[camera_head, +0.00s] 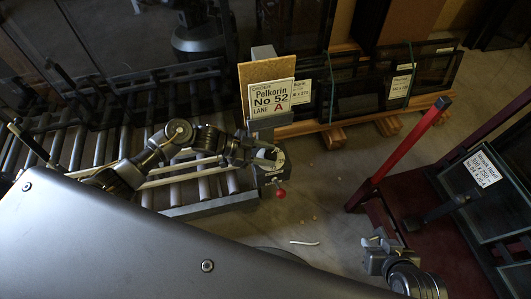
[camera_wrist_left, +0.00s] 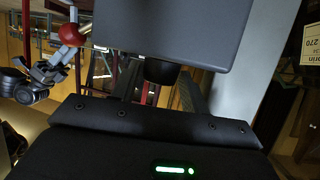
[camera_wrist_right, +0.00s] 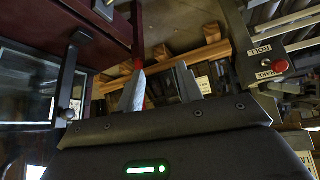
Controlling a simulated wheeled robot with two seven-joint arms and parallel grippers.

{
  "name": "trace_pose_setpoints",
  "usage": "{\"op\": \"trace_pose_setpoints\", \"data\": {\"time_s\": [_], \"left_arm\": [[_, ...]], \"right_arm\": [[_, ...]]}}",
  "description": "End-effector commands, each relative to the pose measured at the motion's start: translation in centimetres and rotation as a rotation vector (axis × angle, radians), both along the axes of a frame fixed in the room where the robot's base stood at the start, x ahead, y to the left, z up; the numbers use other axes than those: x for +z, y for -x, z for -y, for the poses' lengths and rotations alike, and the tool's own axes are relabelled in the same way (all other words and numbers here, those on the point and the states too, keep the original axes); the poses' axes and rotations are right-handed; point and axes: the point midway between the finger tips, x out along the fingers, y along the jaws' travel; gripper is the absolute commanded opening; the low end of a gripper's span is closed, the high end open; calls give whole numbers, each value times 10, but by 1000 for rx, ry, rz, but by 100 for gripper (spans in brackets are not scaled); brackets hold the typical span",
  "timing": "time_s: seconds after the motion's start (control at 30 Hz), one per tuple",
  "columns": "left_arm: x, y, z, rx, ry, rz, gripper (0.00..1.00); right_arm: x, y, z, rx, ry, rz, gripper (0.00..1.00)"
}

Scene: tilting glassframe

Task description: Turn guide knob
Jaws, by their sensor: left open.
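A grey control box (camera_wrist_left: 170,30) fills the top of the left wrist view. A short black cylindrical knob (camera_wrist_left: 162,70) sticks out from it, between my left gripper's two fingers; I cannot tell whether they touch it. In the head view my left gripper (camera_head: 268,156) is at the post by the roller conveyor's end, and hides the knob. It is open.
The roller conveyor (camera_head: 205,188) lies at left. A sign reading "Pelkorin No 52 Lane A" (camera_head: 270,99) stands behind the left gripper. Glass frames (camera_head: 365,93) rest on wooden beams at the back. A dark red cart (camera_head: 385,212) with a red post (camera_head: 405,143) stands at right.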

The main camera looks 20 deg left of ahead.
Motion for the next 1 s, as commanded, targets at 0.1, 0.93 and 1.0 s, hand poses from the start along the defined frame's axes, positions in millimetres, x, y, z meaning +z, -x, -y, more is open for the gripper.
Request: {"op": "trace_pose_setpoints", "data": {"time_s": [0.1, 0.93, 1.0], "left_arm": [[0, 0, 0, 0, 0, 0, 44], [4, 4, 1, 112, 2, -3, 13], [4, 4, 1, 143, 1, -3, 13]], "right_arm": [[0, 0, 0, 0, 0, 0, 36], [-29, 46, 28, -78, 67, -316, 36], [-42, 41, 28, -78, 68, -323, 36]]}}
